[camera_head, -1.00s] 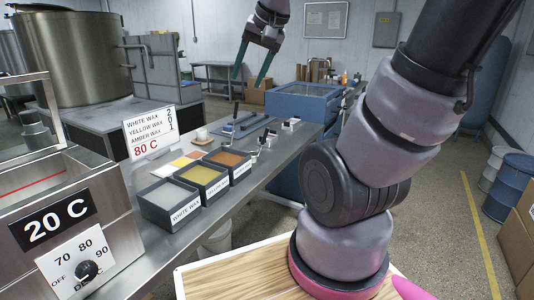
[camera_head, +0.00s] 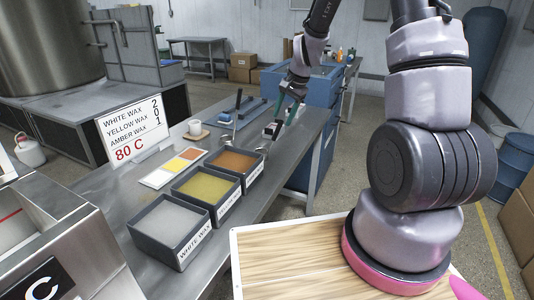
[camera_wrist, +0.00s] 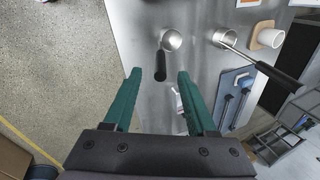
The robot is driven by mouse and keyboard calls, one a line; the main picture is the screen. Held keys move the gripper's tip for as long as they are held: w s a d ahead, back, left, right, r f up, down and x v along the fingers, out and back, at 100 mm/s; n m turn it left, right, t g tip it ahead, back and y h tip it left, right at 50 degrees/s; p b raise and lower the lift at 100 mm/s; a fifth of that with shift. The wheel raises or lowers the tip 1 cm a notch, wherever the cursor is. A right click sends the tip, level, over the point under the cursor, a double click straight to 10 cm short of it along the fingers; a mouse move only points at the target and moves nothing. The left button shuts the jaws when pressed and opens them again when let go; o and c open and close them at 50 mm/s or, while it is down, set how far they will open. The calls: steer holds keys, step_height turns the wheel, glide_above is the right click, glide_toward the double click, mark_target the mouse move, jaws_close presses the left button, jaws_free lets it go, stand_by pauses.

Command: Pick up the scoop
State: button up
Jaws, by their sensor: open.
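My gripper (camera_head: 272,116) is open and empty above the far part of the steel counter. In the wrist view, my gripper (camera_wrist: 160,73) points its two green fingers toward a metal scoop with a black handle (camera_wrist: 160,67). The handle shows in the gap between the fingertips, and the round metal cup (camera_wrist: 171,40) lies beyond it. A metal scoop cup (camera_head: 262,149) also shows in the head view. A second long-handled metal scoop (camera_wrist: 228,37) lies to the right. I cannot tell the height between fingers and handle.
Trays of white wax (camera_head: 170,228), yellow wax (camera_head: 206,187) and amber wax (camera_head: 236,161) line the counter (camera_head: 110,190). A white cup (camera_head: 195,127), a sign (camera_head: 133,131) and a blue tray (camera_wrist: 237,82) are nearby. A wooden-topped surface (camera_head: 290,262) is in front.

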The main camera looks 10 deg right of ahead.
mark_target(274, 139)
steer(key=x, duration=0.9)
steer(key=shift+w+d, duration=0.1)
steer(key=shift+w, duration=0.05)
jaws_close()
stand_by(1.2)
